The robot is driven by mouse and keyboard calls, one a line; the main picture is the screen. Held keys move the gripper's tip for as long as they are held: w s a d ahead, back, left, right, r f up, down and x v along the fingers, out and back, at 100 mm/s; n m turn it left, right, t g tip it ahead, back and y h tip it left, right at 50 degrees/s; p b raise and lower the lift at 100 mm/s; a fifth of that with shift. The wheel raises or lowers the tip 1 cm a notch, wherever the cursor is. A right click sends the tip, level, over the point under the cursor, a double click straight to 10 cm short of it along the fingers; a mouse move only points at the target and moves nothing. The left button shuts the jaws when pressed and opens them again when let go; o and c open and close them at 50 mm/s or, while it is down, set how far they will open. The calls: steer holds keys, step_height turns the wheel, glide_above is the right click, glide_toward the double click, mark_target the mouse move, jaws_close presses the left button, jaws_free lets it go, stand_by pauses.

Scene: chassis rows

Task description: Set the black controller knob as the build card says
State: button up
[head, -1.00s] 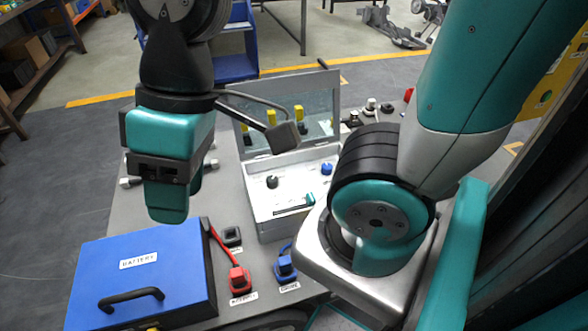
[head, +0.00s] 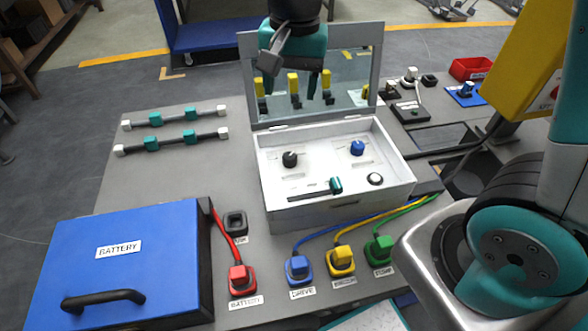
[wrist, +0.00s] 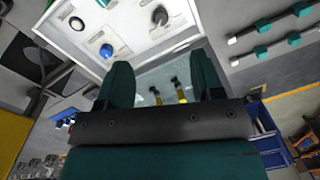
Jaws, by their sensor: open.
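The black knob (head: 290,159) stands at the left in the open white controller box (head: 335,211), on a pale dial plate. In the wrist view the black knob (wrist: 160,15) is near the top edge, beyond my fingers. Its pointer setting is too small to read. My gripper (head: 312,88) is open and empty, above the back of the box in front of the raised lid. In the wrist view my gripper (wrist: 162,72) shows two teal fingers wide apart, clear of the knob. No readable build card shows; a teal-edged white sheet (head: 368,319) is cut off below.
A blue knob (head: 357,148), a teal-handled slider (head: 335,185) and a round button (head: 375,179) share the box. The raised lid (head: 350,75) stands behind. A blue battery (head: 140,265) and coloured plugs (head: 341,261) are in front. Two rods (head: 172,142) lie left.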

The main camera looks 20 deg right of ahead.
mark_target(289, 156)
steer(key=w+f+m+b, duration=0.1)
steer(key=f, duration=0.6)
steer(key=w+f+m+b, duration=0.1)
steer(key=f, duration=0.6)
steer(key=w+d+f+m+b, duration=0.1)
steer(key=f, duration=0.6)
steer(key=shift+w+f+h, duration=0.25)
steer(key=shift+w+h, duration=0.05)
steer(key=shift+h, duration=0.1)
steer(key=c, duration=0.9)
